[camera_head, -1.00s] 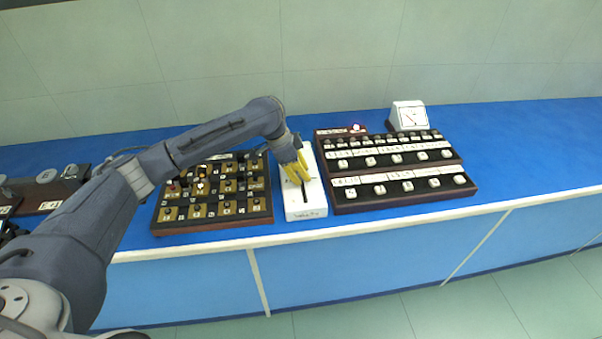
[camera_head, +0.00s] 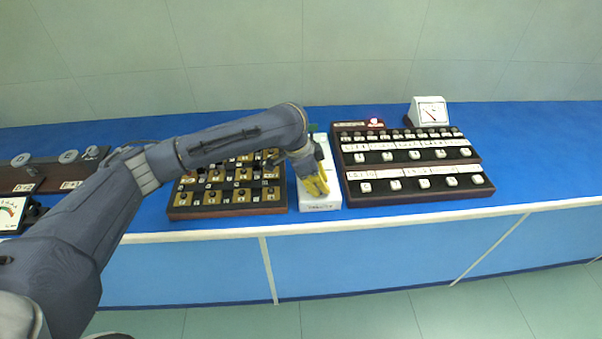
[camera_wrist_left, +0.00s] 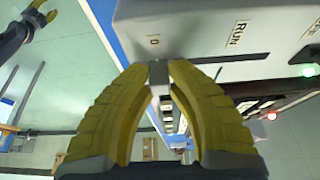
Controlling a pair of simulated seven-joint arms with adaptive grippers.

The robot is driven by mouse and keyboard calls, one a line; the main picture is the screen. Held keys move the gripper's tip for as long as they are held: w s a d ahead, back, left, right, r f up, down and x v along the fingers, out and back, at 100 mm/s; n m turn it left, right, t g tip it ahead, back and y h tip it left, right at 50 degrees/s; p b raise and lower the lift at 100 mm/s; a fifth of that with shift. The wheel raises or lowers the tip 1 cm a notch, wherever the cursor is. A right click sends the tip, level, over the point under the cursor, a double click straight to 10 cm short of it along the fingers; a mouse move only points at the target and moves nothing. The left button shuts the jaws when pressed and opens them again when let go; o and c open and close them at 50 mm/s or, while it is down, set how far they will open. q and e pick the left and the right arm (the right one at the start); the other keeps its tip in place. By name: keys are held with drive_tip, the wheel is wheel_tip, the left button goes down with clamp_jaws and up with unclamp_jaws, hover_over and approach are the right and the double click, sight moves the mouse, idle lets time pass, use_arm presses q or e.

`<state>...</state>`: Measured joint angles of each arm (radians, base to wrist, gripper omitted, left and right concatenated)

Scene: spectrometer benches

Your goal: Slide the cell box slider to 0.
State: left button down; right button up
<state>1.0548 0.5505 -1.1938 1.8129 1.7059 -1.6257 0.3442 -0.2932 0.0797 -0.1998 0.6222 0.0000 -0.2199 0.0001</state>
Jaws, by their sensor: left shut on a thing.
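The cell box (camera_head: 321,205) is a narrow white box on the blue bench, between two dark panels. My left gripper (camera_head: 319,188) is over its front end. In the left wrist view the box's white top (camera_wrist_left: 195,35) has a dark slot with the labels "0" and "RUN" beside it. The left gripper (camera_wrist_left: 158,72) is shut on the small grey slider knob (camera_wrist_left: 159,78), which sits at the slot's end beside "0". The gripper hides the knob in the head view.
A switch panel (camera_head: 228,208) with brass plates stands left of the box, under my left arm. A stepped black panel (camera_head: 418,190) with white knobs stands close on the right, with a lit red lamp (camera_head: 375,122). A white dial meter (camera_head: 430,111) stands behind it.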

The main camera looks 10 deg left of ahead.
use_arm(q)
drive_tip(key=shift+s+d+f, duration=0.15)
drive_tip(key=shift+s, duration=0.2)
drive_tip(key=c, duration=1.5)
unclamp_jaws()
drive_tip(key=shift+o, duration=1.1)
drive_tip(key=v, duration=1.2)
